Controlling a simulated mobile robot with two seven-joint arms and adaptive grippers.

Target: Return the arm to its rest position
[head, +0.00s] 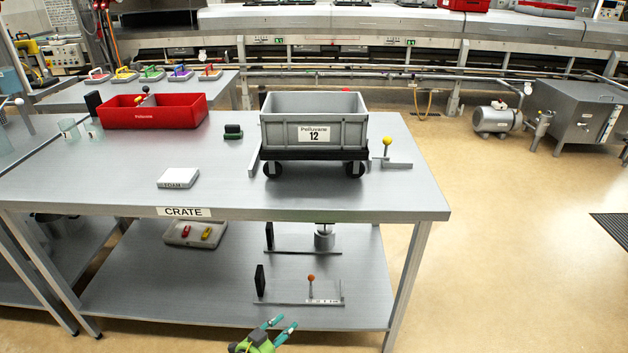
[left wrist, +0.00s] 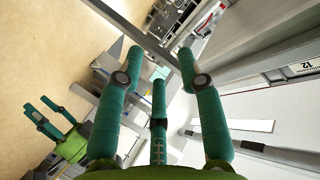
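My left gripper (head: 283,325) shows at the bottom of the head view, green with teal fingers, low in front of the table's lower shelf. In the left wrist view its fingers (left wrist: 160,60) are spread apart with nothing between them, so it is open and empty. My right gripper (left wrist: 37,106) shows small at the left of the left wrist view, over the tan floor. Its fingers stand apart and hold nothing that I can see. It is out of the head view. The arms themselves are mostly hidden.
A steel table (head: 330,207) labelled CRATE stands before me. It bears a grey crate (head: 285,135) marked 12 on a wheeled base, a red bin (head: 180,113) and a white foam block (head: 178,178). Its lower shelf (head: 160,295) holds small fixtures.

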